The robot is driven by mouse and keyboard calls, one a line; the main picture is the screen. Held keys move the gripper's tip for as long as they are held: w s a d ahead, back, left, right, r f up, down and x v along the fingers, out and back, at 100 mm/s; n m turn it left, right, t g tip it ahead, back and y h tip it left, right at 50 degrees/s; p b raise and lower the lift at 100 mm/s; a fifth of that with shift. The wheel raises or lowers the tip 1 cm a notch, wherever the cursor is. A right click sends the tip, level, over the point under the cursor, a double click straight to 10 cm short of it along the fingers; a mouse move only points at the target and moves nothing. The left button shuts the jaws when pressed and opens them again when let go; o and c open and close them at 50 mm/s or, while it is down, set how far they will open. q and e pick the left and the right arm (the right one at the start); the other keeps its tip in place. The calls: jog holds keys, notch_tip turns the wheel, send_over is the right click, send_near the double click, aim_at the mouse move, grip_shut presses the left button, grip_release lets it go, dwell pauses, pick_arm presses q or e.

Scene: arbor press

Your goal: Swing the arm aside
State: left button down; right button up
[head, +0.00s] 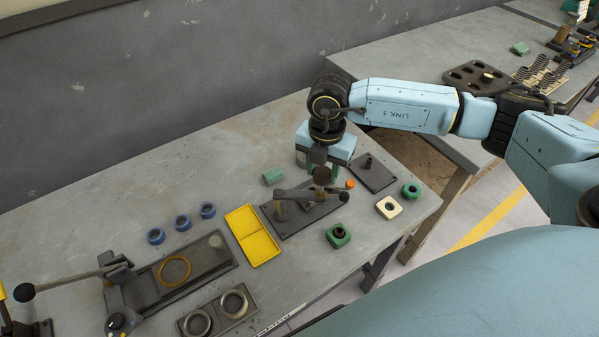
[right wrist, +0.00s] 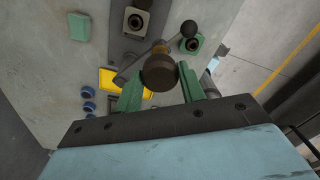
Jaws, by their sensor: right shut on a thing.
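The press (head: 300,212) has a dark base plate on the grey bench. A flat swing arm (head: 297,193) lies across it, with a black ball knob (head: 344,196) at its right end. My right gripper (head: 319,172) points down over the arm. In the right wrist view its green fingers (right wrist: 159,88) are shut on a dark brown round-topped post (right wrist: 158,73) on the arm. The arm and its ball knob (right wrist: 188,28) show beyond the post. The fingers partly hide the arm and plate. My left gripper is not in view.
A yellow tray (head: 253,236) lies left of the press. Green blocks (head: 338,236), (head: 411,190) and a cream block (head: 388,208) lie to the right. Several blue rings (head: 182,222) and another lever fixture (head: 170,272) are at left. The bench's back left is clear.

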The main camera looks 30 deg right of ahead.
jog(key=shift+s+a, duration=0.55)
jog(key=shift+s, duration=0.3)
jog(key=shift+s+a+p, duration=0.1)
jog(key=shift+p, duration=0.2)
jog(key=s+a+p, duration=0.1)
jog(key=s+a, duration=0.2)
jog(key=a, duration=0.3)
jog(key=shift+s+a, duration=0.2)
jog(key=shift+a, duration=0.15)
dwell(0.6)
jog(key=shift+a, duration=0.4)
jog(key=o, duration=0.7)
